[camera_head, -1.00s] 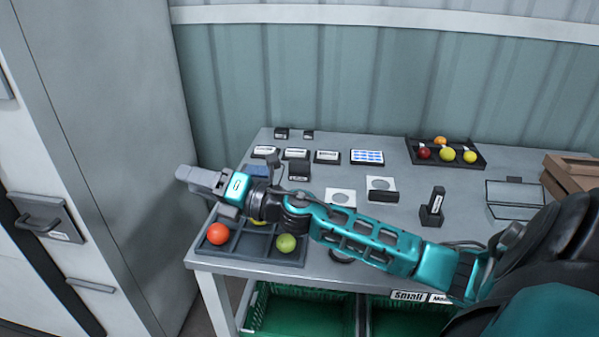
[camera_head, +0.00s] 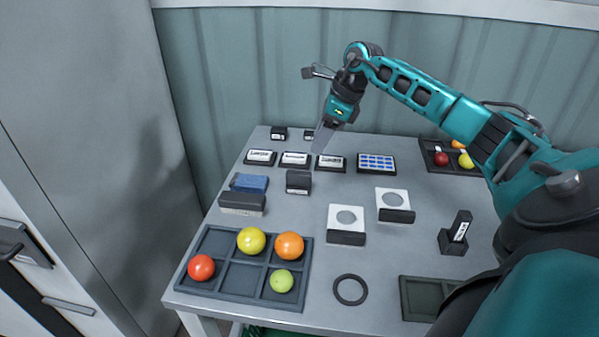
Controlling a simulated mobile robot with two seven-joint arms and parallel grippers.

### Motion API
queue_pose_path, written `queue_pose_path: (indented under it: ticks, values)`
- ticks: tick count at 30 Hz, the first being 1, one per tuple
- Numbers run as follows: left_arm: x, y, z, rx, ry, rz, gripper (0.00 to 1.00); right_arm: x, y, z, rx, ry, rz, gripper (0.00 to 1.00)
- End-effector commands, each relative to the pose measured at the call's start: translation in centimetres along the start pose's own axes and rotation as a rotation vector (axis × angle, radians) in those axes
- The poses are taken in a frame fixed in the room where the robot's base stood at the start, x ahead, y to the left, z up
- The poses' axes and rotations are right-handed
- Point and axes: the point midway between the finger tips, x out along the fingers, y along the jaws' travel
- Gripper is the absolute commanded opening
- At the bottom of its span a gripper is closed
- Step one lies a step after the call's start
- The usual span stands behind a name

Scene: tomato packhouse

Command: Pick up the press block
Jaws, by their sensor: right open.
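A small dark block (camera_head: 298,182) stands on the grey table behind the compartment tray. It looks like the press block, though I cannot read any label on it. My right gripper (camera_head: 321,138) is above the back of the table, fingers pointing down, near the labelled pads. It is open and appears empty, apart from the dark block and farther back than it. My left gripper is not in view.
Labelled pads (camera_head: 296,159) and a blue-dotted pad (camera_head: 376,163) line the back. A brush-like block (camera_head: 242,204) and blue cloth (camera_head: 249,183) lie left of the dark block. The compartment tray (camera_head: 240,275) holds several tomatoes. A black ring (camera_head: 350,290) lies in front.

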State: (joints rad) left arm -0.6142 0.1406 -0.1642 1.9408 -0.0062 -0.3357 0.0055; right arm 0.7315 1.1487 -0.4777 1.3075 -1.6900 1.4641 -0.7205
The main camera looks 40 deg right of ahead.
Motion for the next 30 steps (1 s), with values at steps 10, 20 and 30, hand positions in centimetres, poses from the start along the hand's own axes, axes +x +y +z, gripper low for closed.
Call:
queue_pose_path:
  ticks: [10,20,30]
  values:
    - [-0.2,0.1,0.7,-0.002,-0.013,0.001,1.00,3.9,0.0,-0.2,0.002,0.009,0.004,0.53]
    - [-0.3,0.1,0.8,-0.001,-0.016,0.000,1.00,7.7,0.0,-0.2,0.001,0.008,0.001,0.53]
    - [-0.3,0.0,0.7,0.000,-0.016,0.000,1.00,12.1,0.5,0.3,0.003,0.005,0.000,0.53]
